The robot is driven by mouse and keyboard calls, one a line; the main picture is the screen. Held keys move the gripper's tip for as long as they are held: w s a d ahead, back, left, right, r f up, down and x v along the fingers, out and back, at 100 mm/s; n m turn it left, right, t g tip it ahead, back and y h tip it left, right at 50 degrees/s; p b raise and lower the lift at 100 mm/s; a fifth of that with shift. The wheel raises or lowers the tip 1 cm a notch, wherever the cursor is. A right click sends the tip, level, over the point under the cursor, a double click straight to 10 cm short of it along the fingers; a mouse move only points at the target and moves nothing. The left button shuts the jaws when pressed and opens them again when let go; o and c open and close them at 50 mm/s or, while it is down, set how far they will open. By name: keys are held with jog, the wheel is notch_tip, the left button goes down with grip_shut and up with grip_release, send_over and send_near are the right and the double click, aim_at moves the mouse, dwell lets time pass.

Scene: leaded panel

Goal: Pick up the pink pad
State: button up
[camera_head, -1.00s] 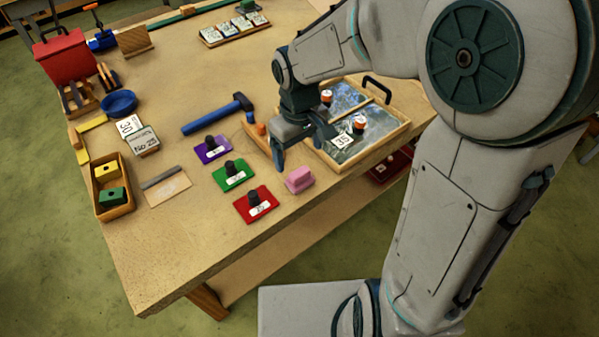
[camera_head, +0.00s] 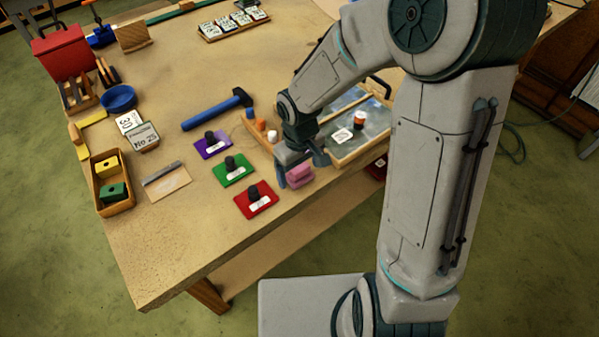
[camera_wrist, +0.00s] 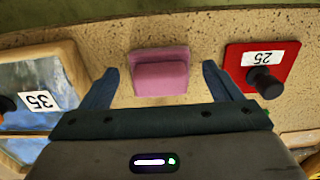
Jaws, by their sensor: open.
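The pink pad (camera_head: 300,176) lies on the wooden table near its front right edge, partly hidden by my gripper in the head view. In the wrist view the pink pad (camera_wrist: 160,72) sits between and a little beyond the two fingertips. My gripper (camera_wrist: 156,72) is open and empty, with a finger to each side of the pad and gaps on both sides. In the head view my gripper (camera_head: 298,172) is low, right at the pad. I cannot tell its exact height above the table.
A red plate with a black knob (camera_head: 256,200) lies left of the pad, with green (camera_head: 232,170) and purple (camera_head: 212,146) ones beyond. A wood-framed tray (camera_head: 345,158) stands just right and behind. A blue hammer (camera_head: 215,112) lies farther back. The table's front edge is close.

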aim_at(299, 167)
jog(key=c, duration=1.1)
jog(key=shift+r, duration=0.15)
jog(key=shift+w+r, duration=0.1)
jog(key=shift+r, duration=0.5)
notch_tip(299, 167, up, 3)
jog(key=shift+f, duration=0.1)
jog(key=s+a+r, duration=0.1)
jog(key=s+r, duration=0.1)
jog(key=s, duration=0.1)
jog(key=s+a+r+b, duration=0.1)
jog(key=s+r, duration=0.1)
jog(key=s, duration=0.2)
jog(key=s+a+r, duration=0.2)
jog(key=s, duration=0.2)
jog(key=shift+r, duration=0.4)
jog(key=shift+o, duration=0.5)
